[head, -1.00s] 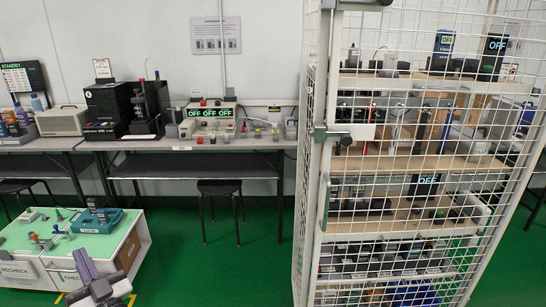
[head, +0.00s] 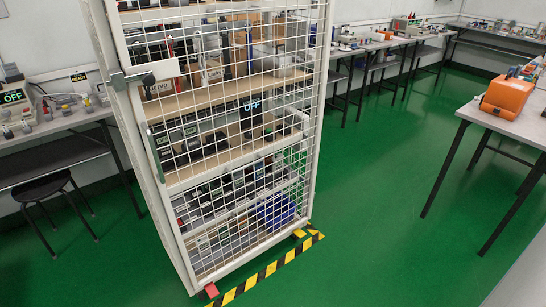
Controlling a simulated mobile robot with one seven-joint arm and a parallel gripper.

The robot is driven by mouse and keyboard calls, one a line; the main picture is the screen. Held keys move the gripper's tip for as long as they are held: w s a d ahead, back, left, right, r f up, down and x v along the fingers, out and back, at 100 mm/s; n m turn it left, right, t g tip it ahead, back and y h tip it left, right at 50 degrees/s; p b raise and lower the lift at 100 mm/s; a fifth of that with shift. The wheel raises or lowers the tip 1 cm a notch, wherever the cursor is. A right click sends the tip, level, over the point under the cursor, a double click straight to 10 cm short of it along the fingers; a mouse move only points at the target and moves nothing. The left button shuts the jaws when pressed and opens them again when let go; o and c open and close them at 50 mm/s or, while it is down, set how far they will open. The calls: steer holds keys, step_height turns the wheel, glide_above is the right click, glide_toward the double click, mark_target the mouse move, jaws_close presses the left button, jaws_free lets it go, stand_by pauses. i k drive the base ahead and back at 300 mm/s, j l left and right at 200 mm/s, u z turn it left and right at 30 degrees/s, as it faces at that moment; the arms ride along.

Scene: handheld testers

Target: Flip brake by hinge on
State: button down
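A tall white wire-mesh cage cabinet (head: 163,235) stands left of centre in the head view, its shelves full of devices. At the foot of its near left corner is a small red piece (head: 211,290), which looks like a caster brake tab. A small orange-yellow piece (head: 299,233) shows at the foot of its right corner. Whether either is flipped on is too small to tell. A grey latch-like fitting (head: 120,80) with a pale plate sits on the left post; I cannot make out which edge is hinged. My gripper is not in view.
Yellow-black tape (head: 272,268) lies on the green floor along the cage's foot. Open floor (head: 370,220) spreads to its right. A table (head: 515,125) with an orange device (head: 506,98) stands at right. A black stool (head: 40,188) stands at left.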

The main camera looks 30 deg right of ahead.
mark_target(298, 232)
steer(key=z, duration=1.1)
